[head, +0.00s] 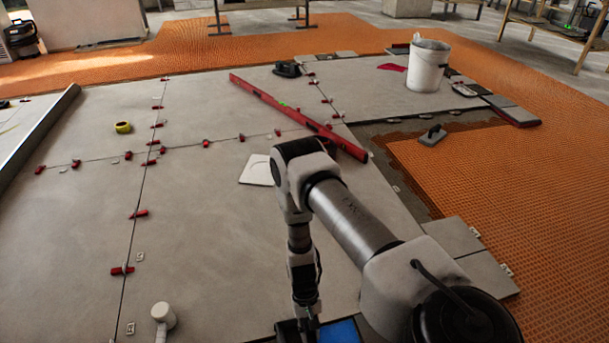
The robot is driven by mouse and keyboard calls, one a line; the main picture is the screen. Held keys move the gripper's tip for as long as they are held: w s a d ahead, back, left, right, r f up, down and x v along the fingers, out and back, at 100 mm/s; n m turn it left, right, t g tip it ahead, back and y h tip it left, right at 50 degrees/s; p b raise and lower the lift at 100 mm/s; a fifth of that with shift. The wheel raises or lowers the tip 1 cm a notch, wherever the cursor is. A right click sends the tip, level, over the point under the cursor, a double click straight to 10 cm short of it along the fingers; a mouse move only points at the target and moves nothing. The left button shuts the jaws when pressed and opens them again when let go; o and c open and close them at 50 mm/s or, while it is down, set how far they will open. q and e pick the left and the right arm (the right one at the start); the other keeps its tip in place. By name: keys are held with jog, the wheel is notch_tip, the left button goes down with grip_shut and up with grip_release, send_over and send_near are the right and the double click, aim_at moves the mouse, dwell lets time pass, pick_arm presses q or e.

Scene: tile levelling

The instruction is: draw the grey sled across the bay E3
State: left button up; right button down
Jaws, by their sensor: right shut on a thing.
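My right gripper (306,324) points down at the bottom edge, below my bent right arm. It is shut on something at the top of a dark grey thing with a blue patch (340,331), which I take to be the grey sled. Most of this thing is cut off by the frame, and its contact with the floor is hidden. It is over the large grey tiles (215,225). No label marks bay E3 in this view. My left gripper is not in view.
A long red level (295,115) lies across the tiles beyond my arm. A white pad (257,170), a yellow tape roll (123,127), a white mallet (163,316) and several red clips lie about. A white bucket (427,65) stands far right. Orange matting (510,180) borders the tiles.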

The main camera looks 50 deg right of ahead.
jog(key=c, duration=1)
grip_release()
jog(key=v, duration=1.2)
